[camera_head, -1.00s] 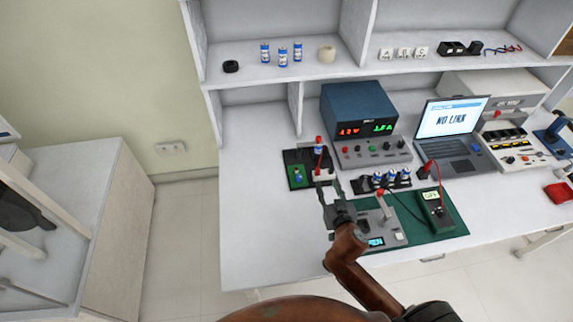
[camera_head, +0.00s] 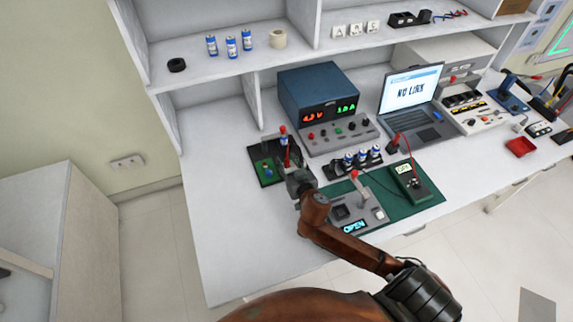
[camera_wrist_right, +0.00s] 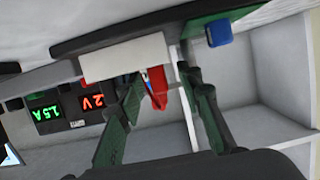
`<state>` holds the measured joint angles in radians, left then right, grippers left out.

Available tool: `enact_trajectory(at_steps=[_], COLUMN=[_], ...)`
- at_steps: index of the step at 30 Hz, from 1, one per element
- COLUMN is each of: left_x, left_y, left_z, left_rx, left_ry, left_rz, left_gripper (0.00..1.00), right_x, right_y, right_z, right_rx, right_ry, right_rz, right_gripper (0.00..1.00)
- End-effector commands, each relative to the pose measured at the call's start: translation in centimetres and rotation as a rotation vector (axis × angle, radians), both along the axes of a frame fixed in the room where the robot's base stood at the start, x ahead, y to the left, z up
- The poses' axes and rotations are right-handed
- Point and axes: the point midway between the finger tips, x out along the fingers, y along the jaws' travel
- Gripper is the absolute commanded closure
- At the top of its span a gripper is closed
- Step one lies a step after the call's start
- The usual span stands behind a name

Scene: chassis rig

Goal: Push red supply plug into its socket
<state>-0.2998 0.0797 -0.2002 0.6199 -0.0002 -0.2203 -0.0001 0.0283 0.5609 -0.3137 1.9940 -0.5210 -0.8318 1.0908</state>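A red plug or terminal (camera_head: 283,130) stands upright at the back of a small black and green board (camera_head: 262,172), with a red lead below it. In the right wrist view a red part (camera_wrist_right: 158,88) shows between my fingers, next to a white block (camera_wrist_right: 125,58). My right gripper (camera_head: 291,168) is at the board's right side. In the wrist view its two fingers (camera_wrist_right: 160,75) are apart, on either side of the red part; contact is not clear. The socket's opening cannot be made out. My left gripper is out of view.
Behind the board stands a blue power supply (camera_head: 320,90) with lit displays. To the right are a row of blue-and-white cells (camera_head: 358,158), a green mat (camera_head: 395,208) with a meter (camera_head: 410,183), and a laptop (camera_head: 412,95). The desk's left front is clear.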

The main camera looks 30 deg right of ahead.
Motion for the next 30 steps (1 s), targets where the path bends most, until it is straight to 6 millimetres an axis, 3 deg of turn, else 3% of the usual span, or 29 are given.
enact_trajectory(at_steps=[3, 18, 30], left_x=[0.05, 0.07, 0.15], left_y=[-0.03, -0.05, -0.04], left_z=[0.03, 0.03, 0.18], left_rx=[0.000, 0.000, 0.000], left_ry=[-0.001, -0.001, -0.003], left_rz=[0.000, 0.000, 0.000], left_gripper=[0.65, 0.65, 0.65], right_x=[-0.03, -0.05, -0.05], right_y=[0.00, 0.01, 0.04], right_z=[0.04, 0.03, 0.36], right_rx=[0.000, 0.000, 0.002], right_ry=[0.000, 0.000, -0.001], right_rz=[0.000, 0.000, -0.001], right_gripper=[0.67, 1.00, 1.00])
